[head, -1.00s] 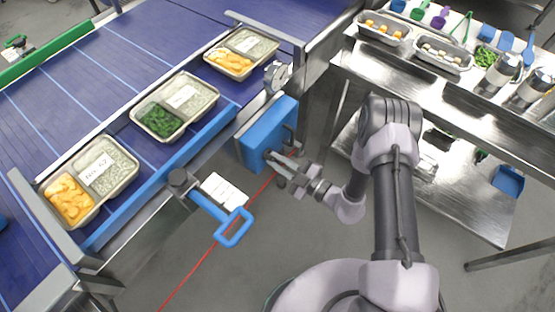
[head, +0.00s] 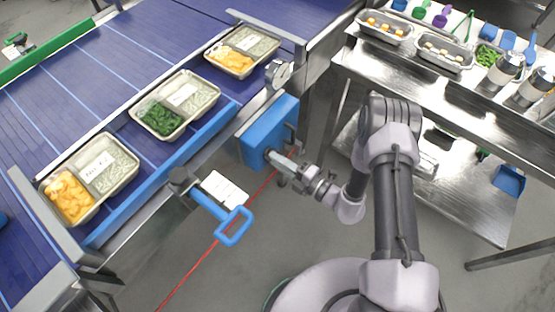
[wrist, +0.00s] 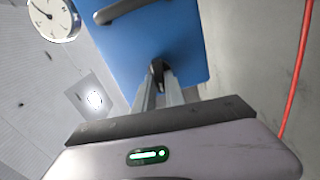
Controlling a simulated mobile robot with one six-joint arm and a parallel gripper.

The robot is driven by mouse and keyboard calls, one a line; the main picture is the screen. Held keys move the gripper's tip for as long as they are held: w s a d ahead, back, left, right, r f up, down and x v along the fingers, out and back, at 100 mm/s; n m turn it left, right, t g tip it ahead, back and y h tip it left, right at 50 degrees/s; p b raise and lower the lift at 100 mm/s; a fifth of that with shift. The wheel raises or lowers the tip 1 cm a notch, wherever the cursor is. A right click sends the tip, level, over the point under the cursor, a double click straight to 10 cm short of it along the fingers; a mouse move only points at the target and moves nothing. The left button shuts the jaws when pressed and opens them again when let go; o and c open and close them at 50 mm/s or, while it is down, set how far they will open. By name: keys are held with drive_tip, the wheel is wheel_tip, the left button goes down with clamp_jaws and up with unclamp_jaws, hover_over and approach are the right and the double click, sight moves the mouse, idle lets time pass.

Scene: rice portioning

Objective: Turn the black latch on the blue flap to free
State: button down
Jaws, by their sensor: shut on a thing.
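The blue flap (head: 262,136) is a box-like panel on the side of the conveyor frame; its face fills the upper middle of the wrist view (wrist: 185,40). The black latch (wrist: 157,68) shows between my fingertips in the wrist view, near the flap's lower edge. My gripper (head: 274,157) reaches the flap's front in the head view and is shut on the latch; it also shows in the wrist view (wrist: 158,80). The fingers hide much of the latch, so its exact angle is hard to tell. A dark bar handle (wrist: 122,10) sits higher on the flap.
A round gauge (head: 279,74) is beside the flap. A blue loop handle (head: 233,226) and a white card (head: 224,189) stick out to its left. A red line (head: 205,257) runs below. Food trays (head: 174,104) sit on the conveyor. A steel table (head: 440,90) stands right.

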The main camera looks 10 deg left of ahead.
drive_tip(key=shift+n, duration=0.6)
drive_tip(key=c, duration=1.4)
unclamp_jaws()
drive_tip(key=p+v, duration=0.3)
drive_tip(key=v, duration=1.4)
drive_tip(key=shift+d+p, duration=0.2)
drive_tip(key=shift+p, duration=0.1)
drive_tip(key=shift+s, duration=0.15)
